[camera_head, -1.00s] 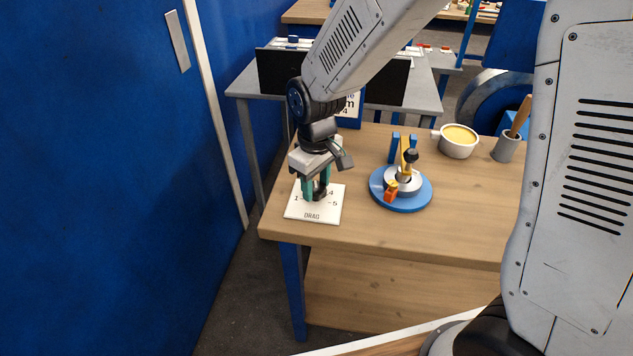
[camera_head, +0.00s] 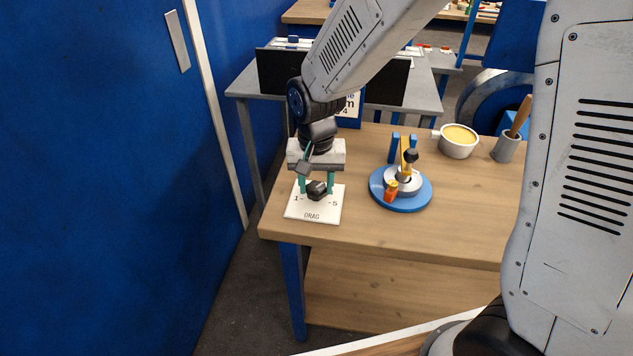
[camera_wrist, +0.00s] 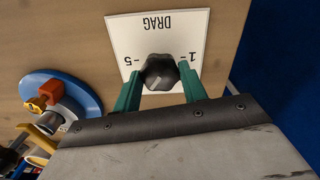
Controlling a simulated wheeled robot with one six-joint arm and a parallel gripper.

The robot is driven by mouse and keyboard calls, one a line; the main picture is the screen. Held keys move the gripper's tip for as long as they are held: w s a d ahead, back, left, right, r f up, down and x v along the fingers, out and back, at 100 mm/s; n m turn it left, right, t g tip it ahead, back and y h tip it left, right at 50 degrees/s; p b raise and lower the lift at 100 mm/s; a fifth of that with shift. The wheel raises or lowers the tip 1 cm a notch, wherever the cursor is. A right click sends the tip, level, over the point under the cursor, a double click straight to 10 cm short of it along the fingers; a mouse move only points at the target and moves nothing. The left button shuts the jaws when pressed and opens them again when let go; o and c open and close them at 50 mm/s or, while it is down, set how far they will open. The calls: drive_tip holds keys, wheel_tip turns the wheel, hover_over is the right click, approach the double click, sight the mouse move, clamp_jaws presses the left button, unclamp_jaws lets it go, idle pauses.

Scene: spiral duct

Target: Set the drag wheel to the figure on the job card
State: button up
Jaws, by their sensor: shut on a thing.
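The drag wheel is a black lobed knob (camera_head: 317,190) on a white plate (camera_head: 299,212) marked DRAG, with 1 at the left and 5 at the right in the head view. My gripper (camera_head: 316,186) points down over the plate, its two green fingers shut on the knob. The wrist view shows the knob (camera_wrist: 159,71) between the fingertips, with the 1 and 5 marks visible and the other figures hidden. A card (camera_head: 349,106) in a blue holder stands behind my arm. Part of its print shows, including an "m" and a small 4; the rest is covered.
A blue round base (camera_head: 416,200) with a grey, yellow and orange mechanism stands right of the plate. A cup of yellow stuff (camera_head: 458,141) and a grey pot with a wooden handle (camera_head: 507,147) are farther back. The front right of the wooden table (camera_head: 465,220) is clear.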

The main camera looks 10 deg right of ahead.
sight(316, 188)
drive_tip(key=shift+m, duration=0.7)
drive_tip(key=o, duration=1)
wheel_tip(316, 188, up, 8)
drive_tip(key=shift+f, duration=0.1)
